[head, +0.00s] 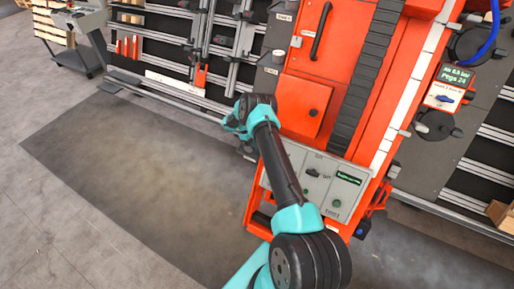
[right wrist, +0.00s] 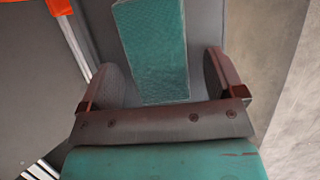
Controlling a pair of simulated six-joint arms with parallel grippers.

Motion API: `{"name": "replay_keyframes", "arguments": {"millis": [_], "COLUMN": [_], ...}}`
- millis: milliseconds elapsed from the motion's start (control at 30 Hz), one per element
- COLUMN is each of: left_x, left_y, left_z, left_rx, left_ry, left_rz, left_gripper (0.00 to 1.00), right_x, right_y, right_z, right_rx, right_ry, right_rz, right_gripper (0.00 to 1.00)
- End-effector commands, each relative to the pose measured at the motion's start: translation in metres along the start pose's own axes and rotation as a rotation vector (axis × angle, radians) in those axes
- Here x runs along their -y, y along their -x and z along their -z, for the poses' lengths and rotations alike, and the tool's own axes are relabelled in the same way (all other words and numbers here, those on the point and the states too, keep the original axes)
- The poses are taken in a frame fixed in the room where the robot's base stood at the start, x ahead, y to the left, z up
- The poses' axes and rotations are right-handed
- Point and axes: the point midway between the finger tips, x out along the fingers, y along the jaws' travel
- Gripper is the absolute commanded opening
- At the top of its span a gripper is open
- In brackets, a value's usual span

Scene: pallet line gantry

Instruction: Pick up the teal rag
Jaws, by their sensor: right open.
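The teal rag (right wrist: 152,45) shows in the right wrist view as a flat, teal, roughly rectangular shape. It lies against a grey surface, upper middle of the picture. My right gripper (right wrist: 160,66) is open, with one finger on each side of the rag's near end and a gap at both sides. I cannot tell whether the rag reaches fully in between the fingers in depth. In the head view my right arm reaches up to the rack's foot, and its gripper end is mostly hidden behind the wrist. I cannot make out the rag there. My left gripper is not in view.
An orange machine (head: 305,103) with a grey control panel (head: 322,183) stands close right of my right arm. A dark rack with metal rails (head: 225,45) runs behind. A cart (head: 75,55) stands at the far left. The floor mat (head: 120,165) at left is clear.

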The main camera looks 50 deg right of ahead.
Motion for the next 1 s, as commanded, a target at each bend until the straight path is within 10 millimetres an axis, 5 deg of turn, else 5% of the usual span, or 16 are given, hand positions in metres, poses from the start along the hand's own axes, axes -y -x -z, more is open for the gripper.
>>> {"name": "replay_keyframes", "arguments": {"millis": [333, 867, 1000], "left_x": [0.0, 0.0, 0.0], "left_y": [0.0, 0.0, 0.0], "left_z": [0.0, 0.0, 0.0], "left_rx": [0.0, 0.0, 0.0], "left_ry": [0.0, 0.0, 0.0], "left_rz": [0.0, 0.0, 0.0], "left_gripper": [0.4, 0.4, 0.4], "right_x": [-0.0001, -0.0001, -0.0002], "right_y": [0.0003, 0.0003, 0.0004], "right_z": [-0.0002, -0.0002, -0.0002], "right_rx": [0.0, 0.0, 0.0], "right_ry": [0.0, 0.0, 0.0], "right_rz": [0.0, 0.0, 0.0], "right_gripper": [0.87, 0.37, 0.35]}}
